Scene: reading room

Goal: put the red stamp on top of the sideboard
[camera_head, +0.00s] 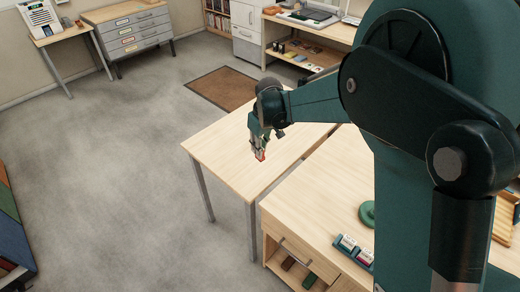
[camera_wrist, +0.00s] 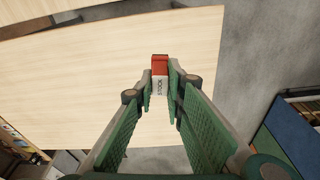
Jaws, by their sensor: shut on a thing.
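The red stamp (camera_wrist: 160,62) has a red end and a white side label reading STOCK. It also shows as a small red patch in the head view (camera_head: 261,156). My gripper (camera_head: 258,149) is shut on it, with the fingers on both sides of the stamp in the wrist view (camera_wrist: 160,84). The stamp is over the pale wooden table (camera_head: 222,150); I cannot tell how high above the top it is. Which piece is the sideboard is not certain; a wood-topped unit with a drawer and open shelf (camera_head: 296,226) stands in front of the table.
A green ring-shaped object (camera_head: 367,213) and a teal tray of stamps (camera_head: 355,251) are on the near unit. A grey drawer cabinet (camera_head: 137,38) stands at the back left. A brown mat (camera_head: 222,88) lies behind the table.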

